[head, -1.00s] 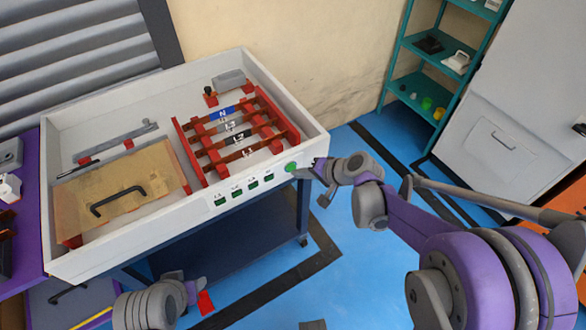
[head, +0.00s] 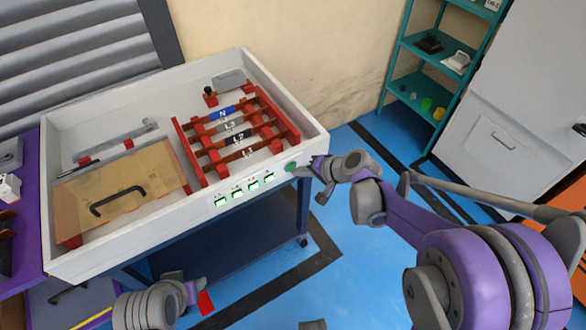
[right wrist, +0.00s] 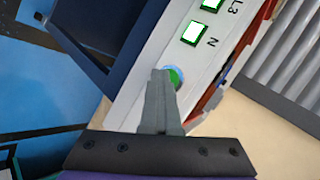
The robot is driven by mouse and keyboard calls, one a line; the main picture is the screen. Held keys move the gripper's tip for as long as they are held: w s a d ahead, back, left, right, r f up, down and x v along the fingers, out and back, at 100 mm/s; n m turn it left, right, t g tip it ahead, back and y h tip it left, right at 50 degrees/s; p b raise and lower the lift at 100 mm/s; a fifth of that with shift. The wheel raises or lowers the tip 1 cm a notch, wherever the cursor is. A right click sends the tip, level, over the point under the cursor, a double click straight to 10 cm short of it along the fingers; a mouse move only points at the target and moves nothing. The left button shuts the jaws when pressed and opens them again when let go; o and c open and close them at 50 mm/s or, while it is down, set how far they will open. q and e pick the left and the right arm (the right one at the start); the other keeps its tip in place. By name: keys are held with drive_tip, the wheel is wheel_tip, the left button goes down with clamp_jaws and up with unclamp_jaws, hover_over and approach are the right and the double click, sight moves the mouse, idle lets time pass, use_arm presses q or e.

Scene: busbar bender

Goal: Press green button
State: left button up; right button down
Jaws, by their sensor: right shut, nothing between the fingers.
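The green button (head: 291,166) is on the front face of the white box (head: 150,219), near its right corner. My right gripper (head: 301,169) is shut and empty, with its tips at the button.
Several small indicator windows (head: 237,194) left of the button are lit white and green. Red supports with labelled busbars (head: 238,135) and a wooden board with a black handle (head: 140,180) are inside the box. A teal shelf (head: 410,90) stands behind at right.

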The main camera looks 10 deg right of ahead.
drive_tip(key=shift+s+d, duration=0.15)
drive_tip(key=shift+s, duration=0.15)
drive_tip(key=s+d, duration=0.2)
drive_tip(key=s, duration=0.3)
drive_tip(key=shift+s, duration=0.35)
idle(0.9)
